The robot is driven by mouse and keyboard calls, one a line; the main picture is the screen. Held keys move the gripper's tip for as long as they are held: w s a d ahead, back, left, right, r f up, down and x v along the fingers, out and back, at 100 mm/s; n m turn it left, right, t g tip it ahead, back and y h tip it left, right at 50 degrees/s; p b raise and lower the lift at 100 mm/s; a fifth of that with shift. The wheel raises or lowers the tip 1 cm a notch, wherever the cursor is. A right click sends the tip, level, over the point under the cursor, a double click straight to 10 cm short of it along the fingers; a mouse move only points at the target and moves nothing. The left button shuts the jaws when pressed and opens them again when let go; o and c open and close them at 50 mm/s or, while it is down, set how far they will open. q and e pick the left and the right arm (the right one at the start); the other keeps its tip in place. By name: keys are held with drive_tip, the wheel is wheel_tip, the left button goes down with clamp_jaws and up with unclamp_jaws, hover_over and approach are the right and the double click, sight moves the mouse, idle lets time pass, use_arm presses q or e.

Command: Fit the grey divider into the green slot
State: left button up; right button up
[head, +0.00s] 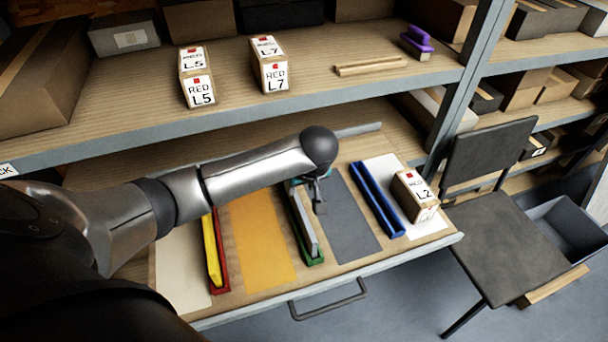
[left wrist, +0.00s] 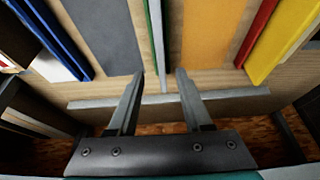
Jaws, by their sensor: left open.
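The grey divider (head: 306,226) is a thin upright bar lying along the green slot (head: 316,261) in the pulled-out drawer. In the left wrist view the divider (left wrist: 158,55) shows beside a green wall of the slot (left wrist: 150,25). I cannot tell how deep it sits. My left gripper (head: 318,197) is over the far part of the divider, partly hidden by its own arm. In the left wrist view the left gripper (left wrist: 156,76) is open, its fingers apart on either side of the divider's end with nothing gripped. My right gripper is not in view.
A red slot (head: 222,280) holds a yellow divider (head: 211,250). A blue piece (head: 376,200) lies beside a box marked L2 (head: 414,194). A shelf (head: 130,103) with boxes is above the drawer. A chair (head: 505,255) stands at right.

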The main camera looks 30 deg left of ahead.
use_arm(q)
drive_tip(key=v, duration=0.4)
drive_tip(key=shift+r+p, duration=0.1)
drive_tip(key=shift+p, duration=0.3)
